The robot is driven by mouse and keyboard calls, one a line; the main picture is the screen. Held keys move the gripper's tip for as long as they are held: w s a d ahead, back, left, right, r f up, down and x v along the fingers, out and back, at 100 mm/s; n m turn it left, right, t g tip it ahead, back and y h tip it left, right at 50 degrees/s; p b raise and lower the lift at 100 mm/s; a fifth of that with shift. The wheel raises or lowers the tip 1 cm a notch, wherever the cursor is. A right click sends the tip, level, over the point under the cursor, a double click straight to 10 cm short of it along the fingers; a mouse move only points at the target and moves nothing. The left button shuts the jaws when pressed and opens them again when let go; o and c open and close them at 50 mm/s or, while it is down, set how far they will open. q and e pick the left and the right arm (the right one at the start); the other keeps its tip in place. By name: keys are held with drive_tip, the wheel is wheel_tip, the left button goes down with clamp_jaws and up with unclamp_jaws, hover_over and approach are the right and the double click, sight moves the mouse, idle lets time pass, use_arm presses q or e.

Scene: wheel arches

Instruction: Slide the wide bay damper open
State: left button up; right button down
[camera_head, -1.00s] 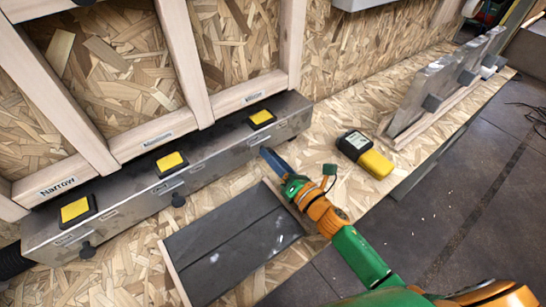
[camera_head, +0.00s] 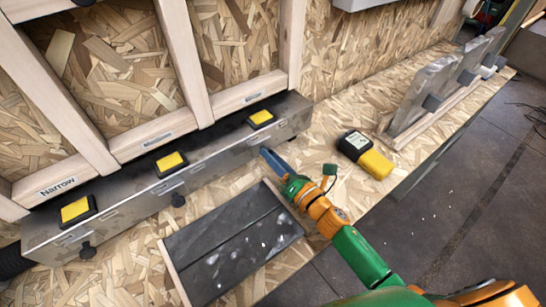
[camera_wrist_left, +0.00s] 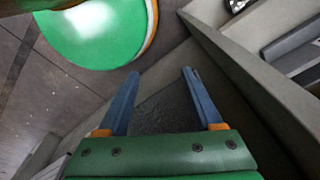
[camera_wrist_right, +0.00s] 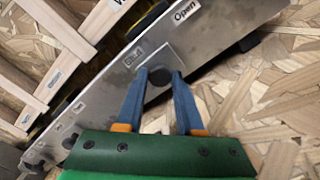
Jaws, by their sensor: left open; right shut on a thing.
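The wide bay damper is at the right end of a long metal box (camera_head: 130,207). Its dark knob (camera_wrist_right: 160,76) sits between my right fingertips, by the "Shut" label (camera_wrist_right: 133,56); the "Open" label (camera_wrist_right: 186,10) is farther up and right. My right gripper (camera_wrist_right: 160,80) is shut on this knob, and it also shows at the box's front face in the head view (camera_head: 266,153). There the fingers hide the knob. My left gripper (camera_wrist_left: 160,75) is open and empty in the left wrist view, and out of the head view.
Two other knobs, left (camera_head: 88,250) and middle (camera_head: 178,200), stick out of the box front. A dark board (camera_head: 235,245) lies before the box. A yellow-and-black device (camera_head: 366,155) lies right of my gripper. Upright grey panels (camera_head: 430,90) stand farther right.

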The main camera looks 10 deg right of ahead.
sight(277, 136)
idle(0.3)
drive_tip(key=d, duration=0.1)
drive_tip(key=w+d+b, duration=0.1)
drive_tip(key=d, duration=0.1)
drive_tip(key=w+d, duration=0.1)
drive_tip(key=shift+d, duration=0.5)
drive_tip(key=shift+r, duration=0.15)
drive_tip(key=c, duration=1)
unclamp_jaws()
drive_tip(key=o, duration=0.4)
drive_tip(key=shift+o, duration=0.4)
drive_tip(key=shift+w, duration=0.1)
